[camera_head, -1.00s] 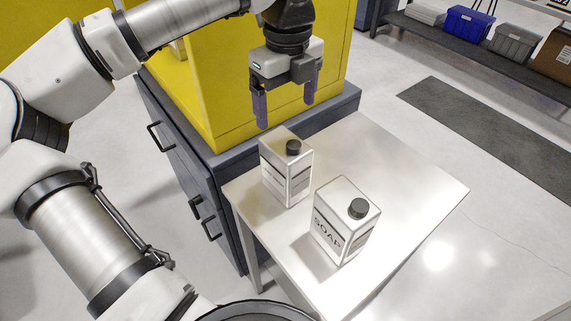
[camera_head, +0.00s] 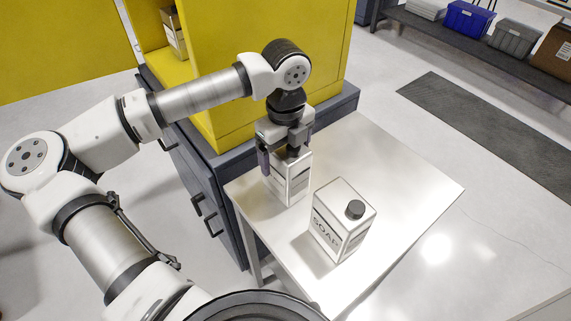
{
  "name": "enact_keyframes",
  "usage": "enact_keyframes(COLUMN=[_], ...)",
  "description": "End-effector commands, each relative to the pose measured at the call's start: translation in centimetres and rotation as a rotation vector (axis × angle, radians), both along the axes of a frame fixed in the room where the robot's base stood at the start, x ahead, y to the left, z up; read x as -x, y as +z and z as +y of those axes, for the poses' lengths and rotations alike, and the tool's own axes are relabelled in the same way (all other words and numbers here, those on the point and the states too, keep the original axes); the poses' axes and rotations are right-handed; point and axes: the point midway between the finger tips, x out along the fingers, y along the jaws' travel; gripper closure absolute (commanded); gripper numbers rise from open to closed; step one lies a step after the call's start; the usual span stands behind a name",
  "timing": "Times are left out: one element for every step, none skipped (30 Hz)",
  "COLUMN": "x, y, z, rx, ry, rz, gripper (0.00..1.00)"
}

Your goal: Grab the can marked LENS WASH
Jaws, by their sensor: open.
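Two white box-shaped cans with dark caps stand upright on a small metal table. The front can (camera_head: 343,222) reads SOAP. The back can (camera_head: 291,184) has a dark-banded label whose words I cannot read here. My gripper (camera_head: 285,158) points down at the top of the back can, open. One purple finger shows at the can's left side; the other is mostly hidden at the far right. The gripper hides the back can's cap. I cannot tell whether the fingers touch it. No LENS WASH marking is legible. Another can (camera_head: 175,32) stands inside the yellow cabinet, its label unreadable.
The yellow cabinet (camera_head: 235,60) on a dark drawer base (camera_head: 212,190) stands directly behind and left of the metal table (camera_head: 405,185). The table's right side is bare. The SOAP can stands close in front of the back can. Shelved bins (camera_head: 468,22) are far right.

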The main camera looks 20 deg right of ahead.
Motion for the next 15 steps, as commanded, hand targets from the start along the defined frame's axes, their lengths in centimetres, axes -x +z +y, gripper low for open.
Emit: enact_keyframes(x=[0.00,0.00,0.00,-0.01,-0.01,-0.01,-0.01,-0.01,-0.01,-0.01,-0.01,-0.01,-0.01,-0.01,-0.01], y=[-0.04,-0.05,-0.05,-0.04,-0.04,-0.04,-0.03,-0.03,-0.03,-0.02,-0.02,-0.02,-0.01,-0.01,-0.01], z=[0.00,0.00,0.00,0.00,0.00,0.00,0.00,-0.01,-0.01,-0.01,-0.01,-0.01,-0.01,-0.01,-0.01], rx=[0.000,0.000,0.000,0.000,0.000,0.000,0.000,0.000,0.000,0.000,0.000,0.000,0.000,0.000,0.000], ry=[0.000,0.000,0.000,0.000,0.000,0.000,0.000,0.000,0.000,0.000,0.000,0.000,0.000,0.000,0.000], rz=[0.000,0.000,0.000,0.000,0.000,0.000,0.000,0.000,0.000,0.000,0.000,0.000,0.000,0.000,0.000], gripper=[0.13,0.13,0.13,0.13,0.13,0.17,0.21,0.24,0.30,0.34,0.38,0.43,0.47,0.51,0.56])
